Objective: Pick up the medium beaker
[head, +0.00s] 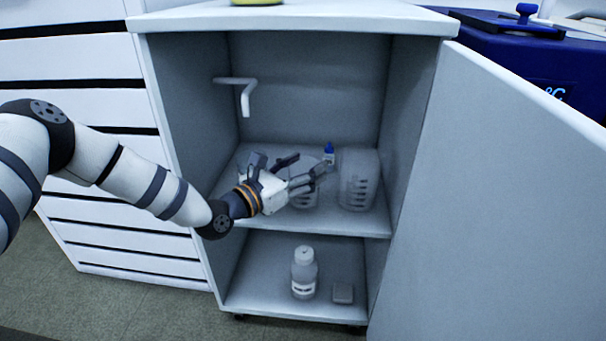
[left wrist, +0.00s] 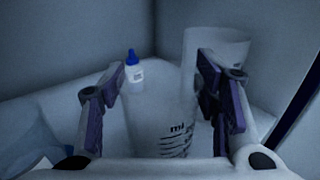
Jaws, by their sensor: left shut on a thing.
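A clear beaker with dark graduation marks (left wrist: 165,120) stands between the two fingers of my left gripper (left wrist: 163,82) in the left wrist view. In the head view, my left gripper (head: 307,178) reaches into the cabinet from the left and is shut on this beaker (head: 304,199), the smaller of the two I see. The gripper hides part of it. It is upright at the upper shelf; I cannot tell whether it touches the shelf. A larger clear beaker (head: 357,182) stands just to its right and shows behind the right finger in the left wrist view (left wrist: 222,45). My right gripper is not in view.
A small blue-capped bottle (head: 329,154) stands behind the beakers. The lower shelf holds a white bottle (head: 304,272) and a small box (head: 343,293). Cabinet walls close in the space on both sides; the open door (head: 500,200) stands at the right.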

